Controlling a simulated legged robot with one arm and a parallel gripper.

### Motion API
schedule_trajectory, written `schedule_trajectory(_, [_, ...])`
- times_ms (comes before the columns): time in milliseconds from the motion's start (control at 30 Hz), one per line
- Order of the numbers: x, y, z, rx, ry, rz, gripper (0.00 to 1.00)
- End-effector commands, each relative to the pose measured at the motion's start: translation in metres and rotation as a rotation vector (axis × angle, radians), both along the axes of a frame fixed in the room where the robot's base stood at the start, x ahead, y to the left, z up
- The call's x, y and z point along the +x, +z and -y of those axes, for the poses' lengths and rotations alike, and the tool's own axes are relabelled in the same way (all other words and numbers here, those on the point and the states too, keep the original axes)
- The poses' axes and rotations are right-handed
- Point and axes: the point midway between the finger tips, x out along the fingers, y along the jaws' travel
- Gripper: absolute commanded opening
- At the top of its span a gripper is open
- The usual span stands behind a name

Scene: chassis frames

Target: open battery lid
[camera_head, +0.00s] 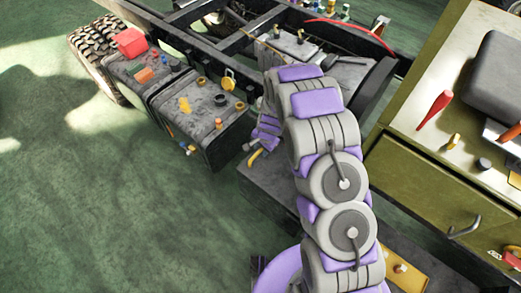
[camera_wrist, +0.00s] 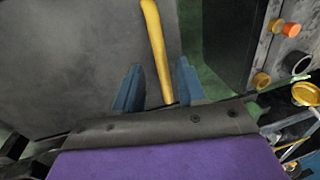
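My gripper shows in the wrist view (camera_wrist: 158,82) as two blue fingers standing apart, with a yellow bar-like handle (camera_wrist: 153,35) between them. Gaps show on both sides of the handle, so the fingers do not close on it. Behind it is a flat grey surface (camera_wrist: 70,60), which may be the battery lid. In the head view my arm reaches up and left; a small yellow piece (camera_head: 255,157) shows near its end, above a dark flat-topped box (camera_head: 262,185). The fingertips are mostly hidden by the arm there. The lid looks flat; I cannot tell its edges.
Dark boxes with yellow caps (camera_head: 200,105) and a red container (camera_head: 130,42) stand to the left on the chassis frame (camera_head: 240,35). An olive tool cabinet (camera_head: 425,180) with a red-handled tool (camera_head: 434,110) stands at the right. Green floor (camera_head: 100,200) is clear at lower left.

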Motion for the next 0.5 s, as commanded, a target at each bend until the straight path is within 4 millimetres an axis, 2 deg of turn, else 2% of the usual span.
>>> schedule_trajectory(133, [0.0016,-0.0099,-0.0039,-0.003,0.0,0.002,0.4])
schedule_trajectory(433, [0.0019,-0.0115,-0.0044,-0.003,0.0,0.002,0.4])
schedule_trajectory(500, [0.0018,-0.0115,-0.0041,-0.003,0.0,0.002,0.35])
